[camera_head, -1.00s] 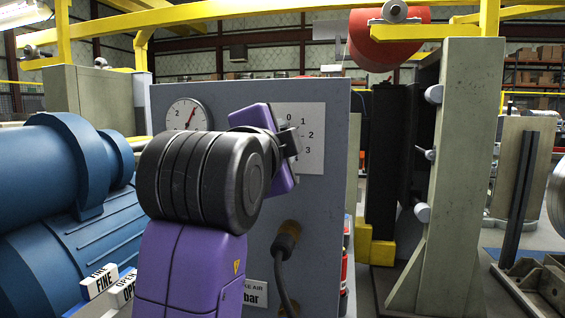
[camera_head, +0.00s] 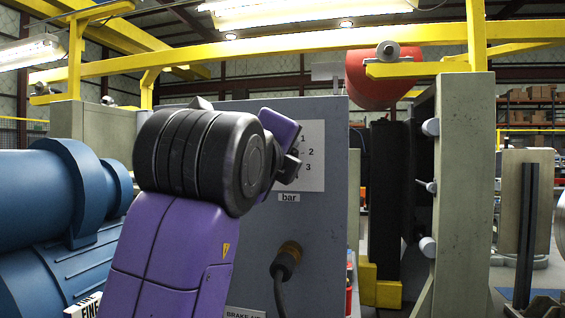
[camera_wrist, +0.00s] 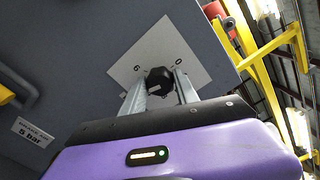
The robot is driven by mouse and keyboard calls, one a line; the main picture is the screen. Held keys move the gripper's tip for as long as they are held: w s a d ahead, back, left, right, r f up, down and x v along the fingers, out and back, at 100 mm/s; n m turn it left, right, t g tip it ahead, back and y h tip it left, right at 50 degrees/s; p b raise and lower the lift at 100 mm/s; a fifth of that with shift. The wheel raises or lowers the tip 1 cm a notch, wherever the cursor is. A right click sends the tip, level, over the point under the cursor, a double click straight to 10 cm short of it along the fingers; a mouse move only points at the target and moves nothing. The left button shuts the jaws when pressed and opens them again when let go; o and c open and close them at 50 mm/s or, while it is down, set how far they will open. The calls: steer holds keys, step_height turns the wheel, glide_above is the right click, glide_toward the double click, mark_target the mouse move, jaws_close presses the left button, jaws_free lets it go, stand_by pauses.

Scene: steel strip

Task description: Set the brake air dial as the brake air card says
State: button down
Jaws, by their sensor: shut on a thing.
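The brake air dial is a black knob (camera_wrist: 158,84) on a white square scale plate (camera_wrist: 146,55), fixed to a grey panel. In the wrist view my gripper (camera_wrist: 160,88) has a finger on each side of the knob and is shut on it. Figures 6 and 0 show there; the pointer's setting cannot be read. In the head view my gripper (camera_head: 290,168) covers the knob, and the plate (camera_head: 314,140) shows 1, 2 and 3. The brake air card (camera_wrist: 34,132) reads 5 bar; only its top edge (camera_head: 244,313) shows in the head view.
A "bar" label (camera_head: 289,197) sits under the plate. A cable plug (camera_head: 288,258) juts from the panel (camera_head: 335,225) below. Blue machinery (camera_head: 50,210) stands at left, and a concrete-coloured post (camera_head: 462,180) at right. A yellow frame (camera_head: 280,62) runs overhead.

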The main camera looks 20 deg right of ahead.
steer(key=shift+d+f+m, duration=0.1)
steer(key=shift+m, duration=0.4)
steer(key=c, duration=0.9)
jaws_free()
steer(key=shift+c, duration=0.2)
steer(key=shift+s, duration=0.15)
steer(key=v, duration=0.7)
steer(key=shift+s+a, duration=0.2)
steer(key=shift+a, duration=0.05)
steer(key=shift+n, duration=0.3)
